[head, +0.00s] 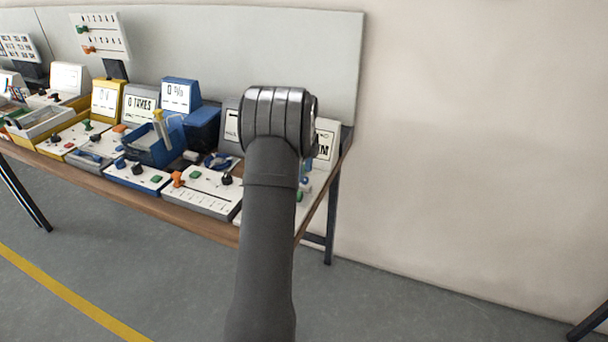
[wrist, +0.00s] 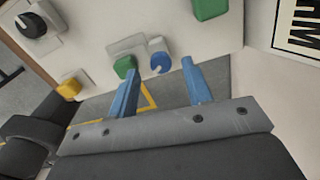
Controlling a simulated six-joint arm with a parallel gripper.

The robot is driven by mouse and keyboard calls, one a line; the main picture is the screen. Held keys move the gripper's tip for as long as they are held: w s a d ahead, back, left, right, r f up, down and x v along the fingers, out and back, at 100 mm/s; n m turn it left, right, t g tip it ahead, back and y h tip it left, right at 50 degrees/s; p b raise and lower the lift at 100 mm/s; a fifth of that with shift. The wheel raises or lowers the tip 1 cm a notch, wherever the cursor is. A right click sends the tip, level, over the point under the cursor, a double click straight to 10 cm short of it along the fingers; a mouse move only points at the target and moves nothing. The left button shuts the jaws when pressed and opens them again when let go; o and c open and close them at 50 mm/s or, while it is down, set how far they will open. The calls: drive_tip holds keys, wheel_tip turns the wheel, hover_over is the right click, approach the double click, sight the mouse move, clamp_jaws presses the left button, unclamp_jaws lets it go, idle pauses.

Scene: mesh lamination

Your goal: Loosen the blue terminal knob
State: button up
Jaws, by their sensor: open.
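The blue terminal knob (wrist: 160,62) shows in the wrist view, near the edge of a white panel (wrist: 100,25), with a pale mark on it. My gripper (wrist: 160,68) has two blue fingers standing apart. In the head view my arm hides most of this panel, and I cannot make out the blue knob there.
A green knob (wrist: 125,66) sits close left of the blue one, by the left finger. A larger green block (wrist: 210,8), a black knob (wrist: 33,25) and a yellow knob (wrist: 69,87) are also around. Other consoles crowd the bench (head: 150,205) to the left.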

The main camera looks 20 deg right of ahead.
drive_tip(key=shift+f, duration=1.05)
drive_tip(key=c, duration=1)
